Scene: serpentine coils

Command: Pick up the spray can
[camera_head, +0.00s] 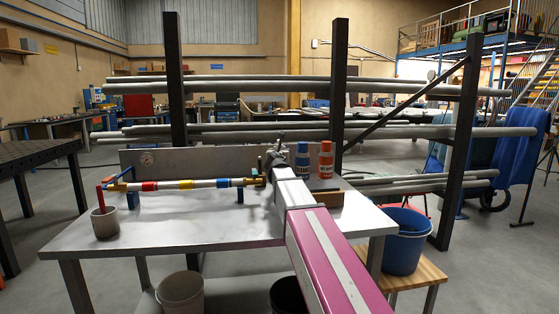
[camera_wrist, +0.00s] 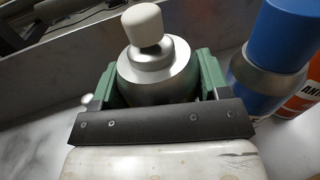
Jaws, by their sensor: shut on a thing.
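A silver spray can (camera_wrist: 155,72) with a white cap stands between the green fingers of my gripper (camera_wrist: 160,84) in the wrist view. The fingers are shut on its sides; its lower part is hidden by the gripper. In the head view my gripper (camera_head: 277,158) is over the right half of the metal table, and the silver can is mostly hidden by my arm. A blue can (camera_head: 303,156) and an orange can (camera_head: 326,160) stand just right of it. They also show at the right of the wrist view, the blue one (camera_wrist: 272,62) close to the right finger.
The metal table (camera_head: 190,226) has a low back panel (camera_head: 200,158). A pipe with coloured bands (camera_head: 180,184) lies on supports at the left, near a grey cup (camera_head: 105,223). A blue bucket (camera_head: 402,245) stands on a stool at the right. The front of the table is clear.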

